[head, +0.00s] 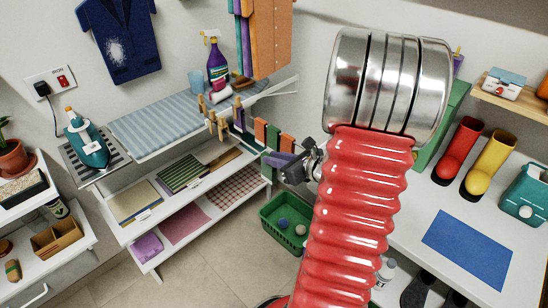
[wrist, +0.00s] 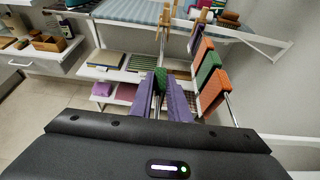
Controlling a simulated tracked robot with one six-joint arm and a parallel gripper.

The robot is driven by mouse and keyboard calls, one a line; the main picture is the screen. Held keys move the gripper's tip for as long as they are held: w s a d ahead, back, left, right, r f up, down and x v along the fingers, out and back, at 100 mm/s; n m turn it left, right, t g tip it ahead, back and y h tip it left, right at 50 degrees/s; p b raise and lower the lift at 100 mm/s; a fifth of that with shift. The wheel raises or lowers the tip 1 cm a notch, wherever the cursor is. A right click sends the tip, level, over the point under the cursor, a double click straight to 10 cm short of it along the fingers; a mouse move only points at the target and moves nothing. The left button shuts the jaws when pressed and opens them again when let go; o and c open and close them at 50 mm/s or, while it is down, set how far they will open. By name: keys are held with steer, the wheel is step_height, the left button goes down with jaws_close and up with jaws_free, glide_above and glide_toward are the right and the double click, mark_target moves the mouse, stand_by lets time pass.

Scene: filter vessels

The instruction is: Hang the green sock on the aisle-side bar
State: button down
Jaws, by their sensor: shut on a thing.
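My gripper (wrist: 163,98) shows two purple fingers in the wrist view. They are closed on a narrow piece of green cloth, the green sock (wrist: 160,78), held between their tips. In the head view my gripper (head: 280,160) is beside the drying rack, partly behind my red arm; the sock is hard to make out there. The rack's near bar (wrist: 228,103) carries an orange cloth (wrist: 203,50), a green cloth (wrist: 208,68) and another orange cloth (wrist: 213,90). The gripper is left of these cloths in the wrist view. I cannot tell its height relative to the bar.
Wooden pegs (head: 211,118) sit near the end of the striped ironing board (head: 160,112). A white shelf (head: 135,232) with folded cloths stands below. A green basket (head: 270,222) is on the floor. A white table (head: 430,205) with boots stands at right.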

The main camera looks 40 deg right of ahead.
steer(key=c, duration=1.6)
jaws_free()
steer(key=v, duration=1.3)
steer(key=shift+s+r, duration=0.2)
steer(key=shift+s, duration=0.1)
